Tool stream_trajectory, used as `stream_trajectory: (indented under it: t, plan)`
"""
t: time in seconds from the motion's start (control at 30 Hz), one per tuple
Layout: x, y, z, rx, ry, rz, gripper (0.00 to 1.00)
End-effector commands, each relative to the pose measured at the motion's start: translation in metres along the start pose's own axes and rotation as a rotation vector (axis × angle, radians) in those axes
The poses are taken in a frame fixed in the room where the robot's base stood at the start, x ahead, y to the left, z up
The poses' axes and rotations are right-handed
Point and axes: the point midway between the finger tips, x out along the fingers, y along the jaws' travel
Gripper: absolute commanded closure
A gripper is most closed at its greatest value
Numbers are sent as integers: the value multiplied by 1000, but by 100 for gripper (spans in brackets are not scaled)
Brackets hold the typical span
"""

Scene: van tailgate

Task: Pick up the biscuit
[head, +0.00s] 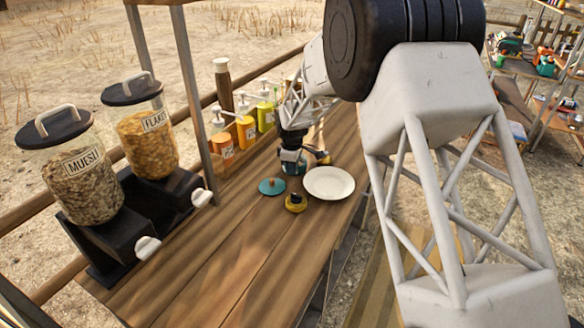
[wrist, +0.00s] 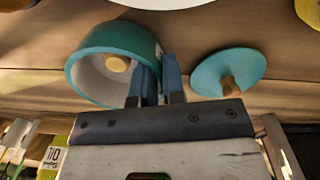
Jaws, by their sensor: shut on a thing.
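A teal jar (wrist: 90,50) with a pale inside shows in the wrist view, its mouth facing the camera. A small round tan thing, which looks like the biscuit (wrist: 117,63), lies inside it. My gripper (wrist: 160,75) has one finger over the jar's mouth and the other outside its right side, and appears shut on the jar's wall, apart from the biscuit. In the head view my gripper (head: 291,156) is low over the table at the jar (head: 294,168), mostly hiding it. Whether the jar touches the table is unclear.
A teal lid (wrist: 230,72) with a tan knob lies beside the jar. A white plate (head: 329,183) and a yellow-and-black item (head: 296,203) are close by. Pump bottles (head: 246,130) and cereal dispensers (head: 150,135) line the back. The wooden table's front (head: 215,270) is clear.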

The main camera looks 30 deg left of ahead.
Motion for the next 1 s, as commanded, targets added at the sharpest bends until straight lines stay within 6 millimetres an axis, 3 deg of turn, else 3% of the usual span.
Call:
stream_trajectory:
  t: [0.3, 0.33, 0.5, 1.0]
  plan:
    - [2, 0, 0, 0, 0, 1, 100]
    - [3, 0, 0, 0, 0, 0, 87]
    - [3, 0, 0, 0, 0, 0, 64]
    - [-7, 0, 0, 0, 1, 1, 64]
